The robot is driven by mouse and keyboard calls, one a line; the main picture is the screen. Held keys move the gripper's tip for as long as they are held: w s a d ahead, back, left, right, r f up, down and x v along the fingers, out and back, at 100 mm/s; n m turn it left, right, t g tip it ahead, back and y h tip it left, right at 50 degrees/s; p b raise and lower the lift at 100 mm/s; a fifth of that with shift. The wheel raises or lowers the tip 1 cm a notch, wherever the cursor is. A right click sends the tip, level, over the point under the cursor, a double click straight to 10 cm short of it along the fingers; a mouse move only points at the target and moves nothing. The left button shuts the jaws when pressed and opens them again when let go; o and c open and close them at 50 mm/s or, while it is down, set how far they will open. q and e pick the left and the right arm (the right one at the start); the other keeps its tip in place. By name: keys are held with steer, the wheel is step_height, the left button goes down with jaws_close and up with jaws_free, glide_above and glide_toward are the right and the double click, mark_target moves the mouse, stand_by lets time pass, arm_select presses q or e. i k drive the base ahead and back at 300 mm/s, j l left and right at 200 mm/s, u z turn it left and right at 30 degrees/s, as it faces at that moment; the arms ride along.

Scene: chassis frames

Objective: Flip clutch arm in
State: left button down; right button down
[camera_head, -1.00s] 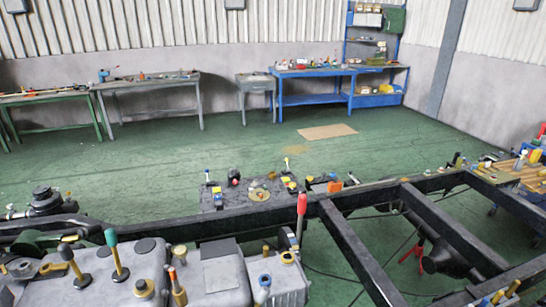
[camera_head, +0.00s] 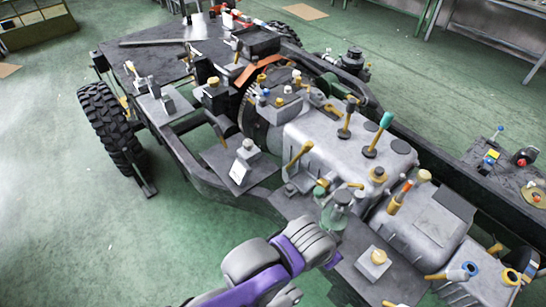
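The grey engine and gearbox block (camera_head: 335,138) sits in the dark chassis frame, with several levers on top. One lever has a teal knob (camera_head: 385,121), one a black knob (camera_head: 350,105), one is yellow-orange (camera_head: 299,156), and one has a red-orange tip (camera_head: 400,194). I cannot tell which one is the clutch arm. My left arm, grey and purple, comes in from the bottom left, and its grey ribbed end (camera_head: 306,246) is beside the near edge of the block. Its fingertips cannot be made out. My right gripper is not in view.
A large black tyre (camera_head: 110,128) stands at the chassis's left end. A dark flat deck (camera_head: 135,62) carries small parts there. The green floor (camera_head: 60,200) at left is clear.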

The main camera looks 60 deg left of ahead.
mark_target(309, 145)
steer(key=u, duration=1.7)
